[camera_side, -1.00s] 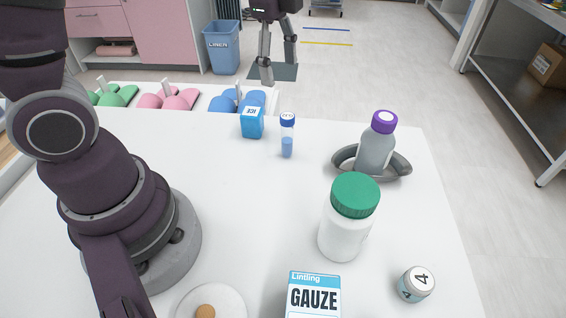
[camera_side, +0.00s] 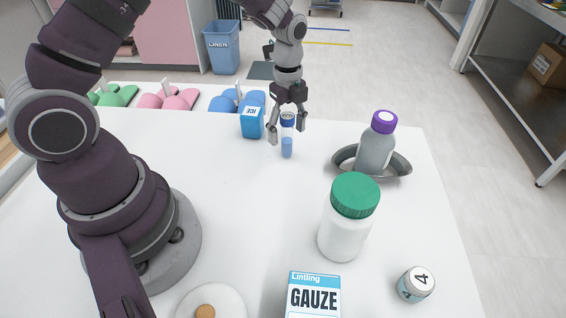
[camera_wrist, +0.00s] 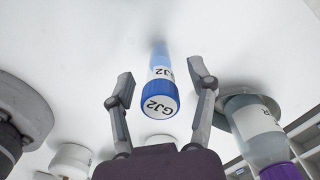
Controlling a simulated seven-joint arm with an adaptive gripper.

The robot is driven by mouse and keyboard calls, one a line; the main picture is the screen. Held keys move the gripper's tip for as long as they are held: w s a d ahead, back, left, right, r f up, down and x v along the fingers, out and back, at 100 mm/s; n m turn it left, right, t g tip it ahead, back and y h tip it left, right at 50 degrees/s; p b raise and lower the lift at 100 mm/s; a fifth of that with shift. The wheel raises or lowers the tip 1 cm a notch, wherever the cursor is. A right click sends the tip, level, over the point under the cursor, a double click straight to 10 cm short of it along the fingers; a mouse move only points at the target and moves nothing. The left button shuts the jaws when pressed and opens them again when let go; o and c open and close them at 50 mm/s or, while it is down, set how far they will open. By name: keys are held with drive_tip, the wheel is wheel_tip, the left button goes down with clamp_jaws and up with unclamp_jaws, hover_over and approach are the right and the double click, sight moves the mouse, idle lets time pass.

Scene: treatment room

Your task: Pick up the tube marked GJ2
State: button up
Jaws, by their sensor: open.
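The tube marked GJ2 (camera_side: 287,147) stands upright on the white table, clear with blue liquid and a blue cap. In the wrist view its cap (camera_wrist: 160,100) faces the camera and reads GJ2; the same marking shows on its side. My gripper (camera_side: 288,136) is open, with one finger on each side of the tube near its upper part. In the wrist view the fingers (camera_wrist: 160,80) are spread left and right of the tube, with gaps on both sides and nothing gripped.
A blue ICE box (camera_side: 252,122) stands close left of the tube. A purple-capped bottle (camera_side: 376,150) stands in a grey dish (camera_side: 400,168) to the right. A green-capped white jar (camera_side: 345,232), a GAUZE box (camera_side: 313,298) and a small jar marked 4 (camera_side: 415,285) are nearer. The table centre is clear.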

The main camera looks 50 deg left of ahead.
drive_tip(key=c, duration=0.9)
drive_tip(key=shift+r, duration=0.15)
drive_tip(key=shift+c, duration=0.2)
